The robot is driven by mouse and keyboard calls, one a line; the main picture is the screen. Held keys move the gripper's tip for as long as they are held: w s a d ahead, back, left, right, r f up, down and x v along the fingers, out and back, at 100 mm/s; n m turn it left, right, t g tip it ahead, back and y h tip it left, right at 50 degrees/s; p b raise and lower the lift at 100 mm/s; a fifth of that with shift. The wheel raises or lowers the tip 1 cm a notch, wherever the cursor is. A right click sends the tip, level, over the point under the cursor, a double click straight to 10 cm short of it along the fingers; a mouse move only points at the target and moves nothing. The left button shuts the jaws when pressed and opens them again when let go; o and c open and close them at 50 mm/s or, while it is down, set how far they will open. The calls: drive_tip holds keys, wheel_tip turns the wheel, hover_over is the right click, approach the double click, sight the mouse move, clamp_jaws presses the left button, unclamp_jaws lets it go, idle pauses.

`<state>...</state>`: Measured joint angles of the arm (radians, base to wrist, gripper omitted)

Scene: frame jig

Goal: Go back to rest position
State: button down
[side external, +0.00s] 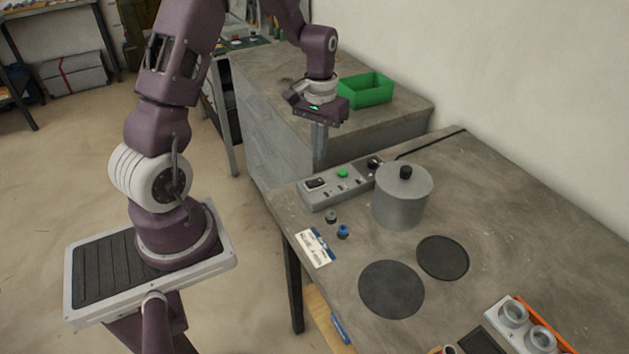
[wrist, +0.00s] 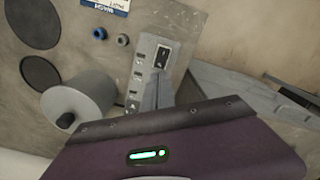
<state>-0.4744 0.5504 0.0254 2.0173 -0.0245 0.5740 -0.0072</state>
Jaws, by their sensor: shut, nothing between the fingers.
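My gripper (side external: 319,150) points down, with its fingers together and nothing held between them. In the side external view it hangs at the far left corner of the grey worktop, close to the control box (side external: 340,186). In the wrist view the shut fingers (wrist: 157,88) appear over the lower part of the control box (wrist: 150,60), which has a black switch. I cannot tell how far above the box the fingertips are. The green button on the box shows in the side external view and is hidden in the wrist view.
A grey lidded pot (side external: 402,196) stands close right of the box. Two small knobs (side external: 337,225), a label card (side external: 316,247) and two dark discs (side external: 391,289) lie on the worktop. A green bin (side external: 365,91) sits on the cabinet behind. An orange-edged tray (side external: 530,325) is at front right.

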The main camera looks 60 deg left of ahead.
drive_tip(key=s+d+r+m+t, duration=0.1)
drive_tip(key=s+d+r, duration=0.1)
drive_tip(key=d+r, duration=0.4)
drive_tip(key=s+d+r+m+t, duration=0.2)
drive_tip(key=s+d+r, duration=0.15)
drive_tip(key=r, duration=0.45)
drive_tip(key=s+d+r+m+t, duration=0.1)
drive_tip(key=s+d+r, duration=0.1)
drive_tip(key=s+d, duration=0.2)
drive_tip(key=s+d+r+m+t, duration=0.1)
drive_tip(key=s+d+r+m, duration=0.1)
drive_tip(key=s, duration=0.7)
drive_tip(key=shift+s+d+r+t, duration=0.25)
drive_tip(key=shift+d+r, duration=0.35)
drive_tip(key=shift+d, duration=0.35)
